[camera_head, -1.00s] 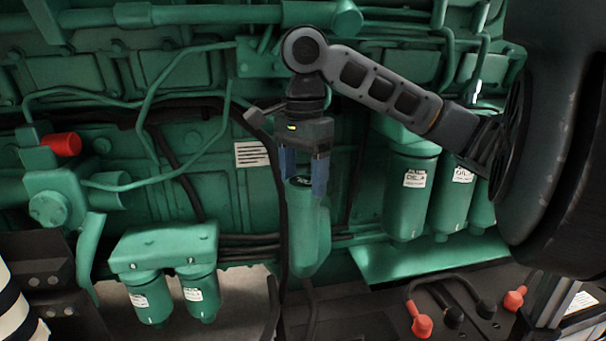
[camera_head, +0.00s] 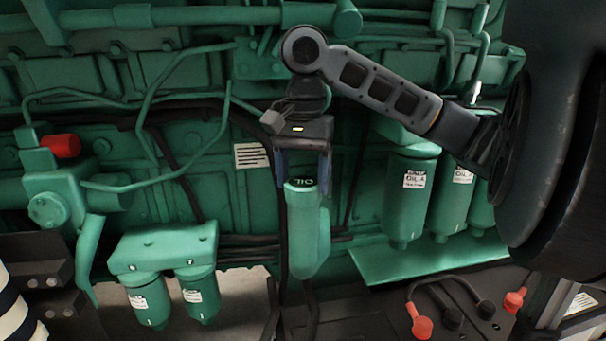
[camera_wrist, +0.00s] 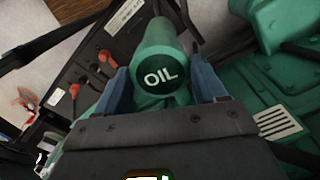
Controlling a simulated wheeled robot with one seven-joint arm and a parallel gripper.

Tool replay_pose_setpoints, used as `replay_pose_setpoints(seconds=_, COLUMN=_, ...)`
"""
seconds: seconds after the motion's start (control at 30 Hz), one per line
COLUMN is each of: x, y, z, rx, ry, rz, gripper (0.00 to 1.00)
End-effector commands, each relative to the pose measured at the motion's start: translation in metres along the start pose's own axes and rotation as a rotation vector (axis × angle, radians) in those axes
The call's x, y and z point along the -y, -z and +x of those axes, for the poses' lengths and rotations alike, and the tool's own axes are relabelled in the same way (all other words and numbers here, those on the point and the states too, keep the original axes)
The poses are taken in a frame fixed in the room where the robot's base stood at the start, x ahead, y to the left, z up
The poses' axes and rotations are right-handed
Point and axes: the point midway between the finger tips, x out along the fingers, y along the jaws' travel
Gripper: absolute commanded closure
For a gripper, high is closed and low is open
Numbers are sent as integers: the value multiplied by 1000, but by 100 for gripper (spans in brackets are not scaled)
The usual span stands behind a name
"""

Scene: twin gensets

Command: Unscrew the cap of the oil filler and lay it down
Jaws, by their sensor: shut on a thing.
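The oil filler (camera_head: 305,235) is a green upright neck on the engine side. Its cap (camera_head: 302,183), with a dark top lettered OIL, sits at the top of the neck; no gap shows between them. My gripper (camera_head: 302,176) comes down from above, its blue fingers on either side of the cap. In the wrist view the cap (camera_wrist: 164,77) lies between the fingers (camera_wrist: 163,84), shut on it. The far finger sides and the cap's lower rim are partly hidden.
Green filters (camera_head: 410,200) hang to the right above a green ledge (camera_head: 425,262). Smaller filters (camera_head: 150,300) are at lower left. Red and black battery terminals (camera_head: 422,326) are at lower right. Pipes and black hoses run close around the filler.

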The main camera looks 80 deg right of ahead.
Motion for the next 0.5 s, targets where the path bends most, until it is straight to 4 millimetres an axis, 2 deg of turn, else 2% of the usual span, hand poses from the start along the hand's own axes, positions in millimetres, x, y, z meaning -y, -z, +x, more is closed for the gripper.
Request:
replay_pose_setpoints(seconds=0.23, x=0, y=1, z=-4, rx=-5, ry=5, rz=-275, gripper=66)
replay_pose_setpoints(seconds=0.5, x=0, y=1, z=-11, rx=-5, ry=4, rz=-280, gripper=66)
